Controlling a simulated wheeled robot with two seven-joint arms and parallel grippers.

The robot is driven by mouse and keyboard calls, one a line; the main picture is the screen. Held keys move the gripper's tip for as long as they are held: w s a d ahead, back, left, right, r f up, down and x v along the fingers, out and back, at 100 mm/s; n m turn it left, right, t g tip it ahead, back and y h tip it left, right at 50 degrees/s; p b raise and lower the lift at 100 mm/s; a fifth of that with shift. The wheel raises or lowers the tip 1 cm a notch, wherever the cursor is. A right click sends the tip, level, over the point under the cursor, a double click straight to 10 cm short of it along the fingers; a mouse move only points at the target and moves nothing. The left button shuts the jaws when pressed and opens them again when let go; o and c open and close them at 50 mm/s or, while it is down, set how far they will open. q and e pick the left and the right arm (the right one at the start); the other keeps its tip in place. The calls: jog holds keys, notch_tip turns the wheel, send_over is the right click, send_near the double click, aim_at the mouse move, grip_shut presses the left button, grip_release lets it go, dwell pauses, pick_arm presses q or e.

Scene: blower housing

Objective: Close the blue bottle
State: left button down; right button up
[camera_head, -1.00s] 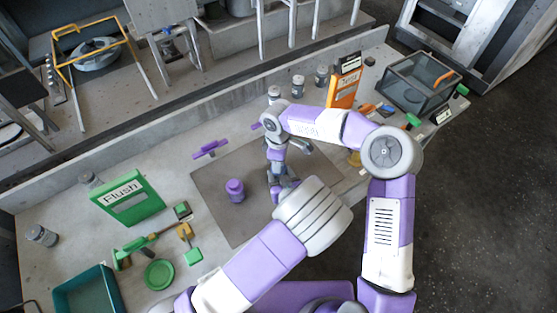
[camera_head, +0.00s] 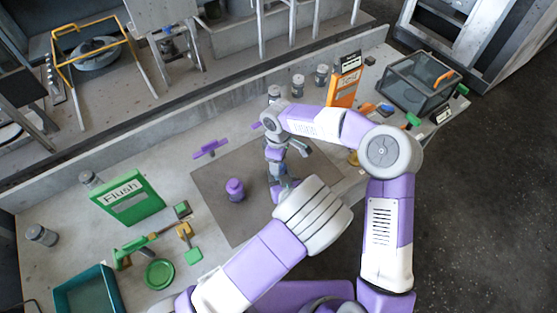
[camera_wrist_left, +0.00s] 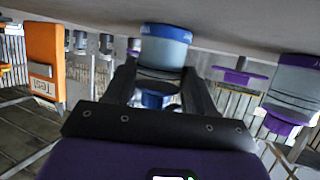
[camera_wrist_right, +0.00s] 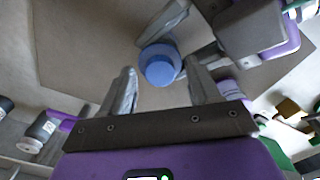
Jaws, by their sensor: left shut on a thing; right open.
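The blue bottle (camera_wrist_left: 163,48) has a grey body and a blue band at its base. It stands upright on the work surface, which appears inverted in the left wrist view. My left gripper (camera_wrist_left: 157,85) is shut on the bottle from the side. A blue cap (camera_wrist_right: 159,67) shows from above on the bottle in the right wrist view; I cannot tell how tightly it sits. My right gripper (camera_wrist_right: 160,80) is open above it, with its fingers apart on either side of the cap.
A purple bottle (camera_head: 235,189) stands on the grey mat (camera_head: 222,217) left of my grippers. A purple part (camera_head: 210,148) lies behind it. A green Flush sign (camera_head: 128,197), green tools and a teal bin (camera_head: 88,291) are at left; an orange stand (camera_head: 343,92) is behind right.

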notch_tip(320, 180, up, 12)
dwell(0.5)
pick_arm(q)
jog(key=shift+c, duration=1.4)
grip_release()
jog(key=p+v, duration=0.1)
jog(key=v, duration=0.6)
jog(key=shift+s+r, duration=0.15)
jog(key=shift+s, duration=0.1)
pick_arm(e)
jog(key=shift+r, duration=0.5)
jog(key=shift+r, duration=0.1)
